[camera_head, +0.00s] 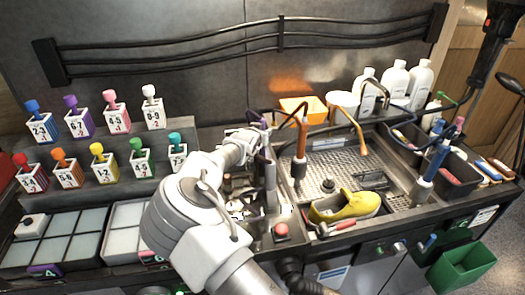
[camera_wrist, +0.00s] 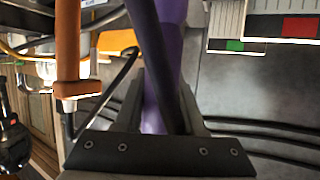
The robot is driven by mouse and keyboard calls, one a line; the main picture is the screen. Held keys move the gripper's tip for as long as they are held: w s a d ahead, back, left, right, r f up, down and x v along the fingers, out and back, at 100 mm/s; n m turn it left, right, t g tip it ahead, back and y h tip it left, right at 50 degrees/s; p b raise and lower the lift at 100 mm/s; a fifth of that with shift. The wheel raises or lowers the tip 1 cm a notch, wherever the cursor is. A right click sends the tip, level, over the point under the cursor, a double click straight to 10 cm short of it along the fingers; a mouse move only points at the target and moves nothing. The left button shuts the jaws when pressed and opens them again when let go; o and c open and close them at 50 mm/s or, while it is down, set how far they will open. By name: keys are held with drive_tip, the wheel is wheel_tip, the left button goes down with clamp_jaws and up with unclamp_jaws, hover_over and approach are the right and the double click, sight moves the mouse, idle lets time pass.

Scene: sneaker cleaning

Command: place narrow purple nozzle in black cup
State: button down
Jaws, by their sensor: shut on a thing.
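My gripper (camera_wrist: 160,92) is shut on the narrow purple nozzle (camera_wrist: 172,30), which runs up between the fingers in the wrist view. A thin dark tube crosses in front of part of it. In the head view my gripper (camera_head: 262,142) is at the left end of the sink, beside the orange-handled tool. A small purple tip (camera_head: 264,123) shows there; the rest of the nozzle is mostly hidden by my arm. I cannot pick out the black cup with certainty; the area around my gripper is crowded and partly covered.
An orange-handled tool (camera_head: 301,140) stands close to my gripper and also shows in the wrist view (camera_wrist: 68,45). A yellow shoe (camera_head: 345,206) lies at the sink's front. Numbered bottles (camera_head: 80,118) stand on the left. White bottles (camera_head: 394,80) stand behind the sink.

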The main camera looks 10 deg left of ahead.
drive_tip(key=shift+f, duration=2.55)
drive_tip(key=shift+f, duration=0.1)
drive_tip(key=c, duration=0.5)
unclamp_jaws()
drive_tip(key=shift+f, duration=0.1)
drive_tip(key=shift+s+r, duration=0.1)
drive_tip(key=shift+r, duration=0.15)
drive_tip(key=v, duration=1.1)
drive_tip(key=shift+s+b, duration=0.35)
drive_tip(key=shift+s, duration=0.05)
